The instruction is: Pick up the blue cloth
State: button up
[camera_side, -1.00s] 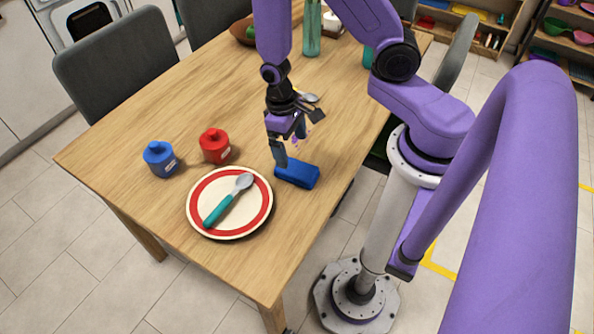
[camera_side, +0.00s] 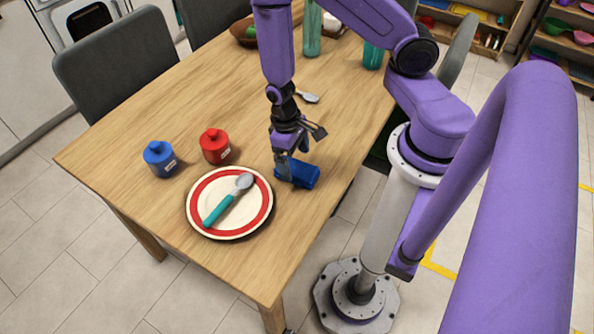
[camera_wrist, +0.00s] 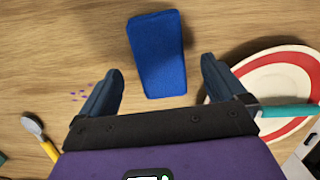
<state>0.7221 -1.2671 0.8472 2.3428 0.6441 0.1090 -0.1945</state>
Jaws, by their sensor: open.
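The blue cloth (camera_side: 305,174) is a folded block lying on the wooden table, right of the plate. My gripper (camera_side: 291,175) is low at the cloth in the side view, with its fingers overlapping the cloth's left part. In the wrist view, the blue cloth (camera_wrist: 157,54) lies ahead of and between the lines of the two open fingers (camera_wrist: 161,84). The fingers are spread wider than the cloth. Whether they touch it cannot be told.
A red-rimmed plate (camera_side: 195,208) with a teal-handled spoon (camera_side: 229,202) is close left of the cloth. A red jar (camera_side: 214,147) and a blue jar (camera_side: 160,159) stand behind the plate. Another spoon (camera_side: 308,97), a green bottle (camera_side: 312,30) and a bowl (camera_side: 242,35) are farther back.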

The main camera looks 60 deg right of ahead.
aim_at(297, 172)
jog(key=shift+s+f, duration=0.15)
jog(key=shift+f, duration=0.6)
jog(key=shift+s+f, duration=0.1)
jog(key=shift+f, duration=0.6)
jog(key=c, duration=1.1)
